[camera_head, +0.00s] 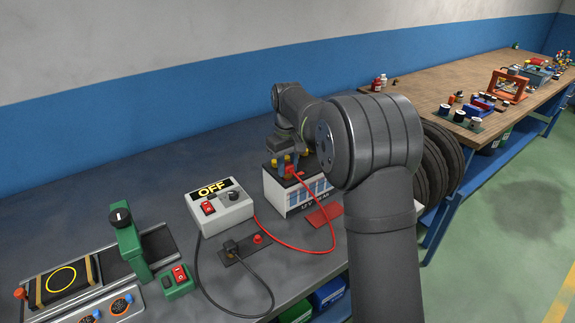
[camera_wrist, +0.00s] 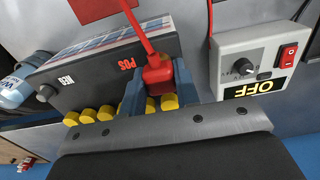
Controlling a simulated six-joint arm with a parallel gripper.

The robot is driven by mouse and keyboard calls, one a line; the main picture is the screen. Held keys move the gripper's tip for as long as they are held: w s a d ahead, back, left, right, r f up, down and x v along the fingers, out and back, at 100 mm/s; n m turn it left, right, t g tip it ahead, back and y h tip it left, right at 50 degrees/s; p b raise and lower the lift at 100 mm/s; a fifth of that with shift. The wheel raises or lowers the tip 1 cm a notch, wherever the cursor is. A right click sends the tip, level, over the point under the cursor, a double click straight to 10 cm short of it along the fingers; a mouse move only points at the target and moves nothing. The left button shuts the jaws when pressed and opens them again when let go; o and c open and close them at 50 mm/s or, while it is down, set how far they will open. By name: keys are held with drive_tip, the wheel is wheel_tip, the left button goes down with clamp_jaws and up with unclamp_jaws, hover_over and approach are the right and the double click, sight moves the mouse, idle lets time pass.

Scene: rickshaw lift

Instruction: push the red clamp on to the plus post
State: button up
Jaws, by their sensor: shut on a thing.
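My gripper (camera_head: 286,163) is over the top of the battery (camera_head: 291,197), at its near left part. In the wrist view its two blue-grey fingers (camera_wrist: 159,88) are shut on the red clamp (camera_wrist: 158,73), one on each side. The red clamp also shows in the head view (camera_head: 292,173), with its red cable leading off. The POS mark (camera_wrist: 127,63) is beside the clamp, and the NEG mark with a grey post (camera_wrist: 45,92) is farther left. The plus post is hidden by clamp and fingers, so I cannot tell whether the clamp is seated on it.
Yellow caps (camera_wrist: 88,116) line the battery top close to my fingers. The charger (camera_head: 221,212), marked OFF, stands left of the battery. A black clamp (camera_head: 231,246) sits on a dark strip with a red knob (camera_head: 257,239). A red plate (camera_head: 324,214) lies before the battery.

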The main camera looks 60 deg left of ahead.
drive_tip(key=shift+r, duration=0.15)
drive_tip(key=shift+r, duration=1.2)
drive_tip(key=shift+f, duration=1.35)
idle(2.0)
drive_tip(key=o, duration=1.3)
drive_tip(key=shift+r, duration=3.55)
